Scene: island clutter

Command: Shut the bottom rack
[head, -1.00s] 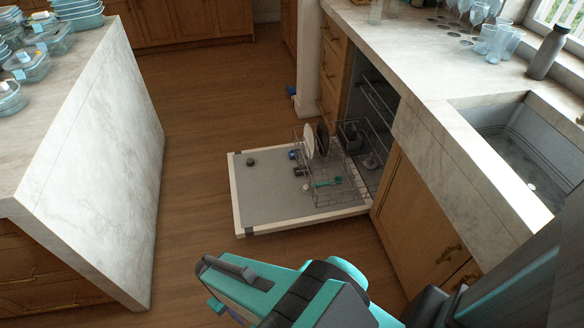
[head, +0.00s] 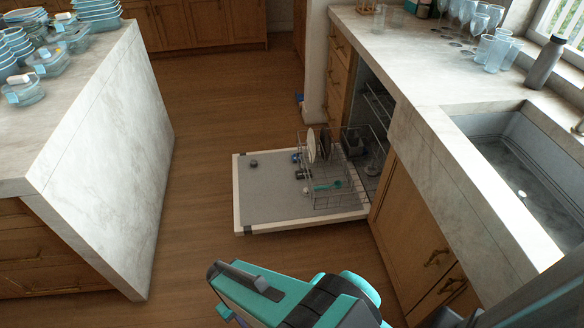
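The dishwasher's bottom rack (head: 327,193) is a grey wire basket, pulled partly out over the lowered door (head: 262,208). Its inner end reaches into the dishwasher opening under the right counter. Two plates, one white (head: 311,146) and one dark (head: 324,143), stand upright in it. A teal utensil (head: 328,187) lies low in the rack area. My teal and black gripper (head: 218,290) is at the bottom of the head view, in front of the door and apart from the rack. Its fingers are largely hidden, so its opening does not show.
A marble island (head: 110,160) with containers and bowls stands at left. The right counter (head: 410,70) holds glasses, a grey bottle (head: 544,62) and a sink (head: 530,165). Wooden floor (head: 205,110) is clear between island and door. Small dark items (head: 253,163) lie on the door.

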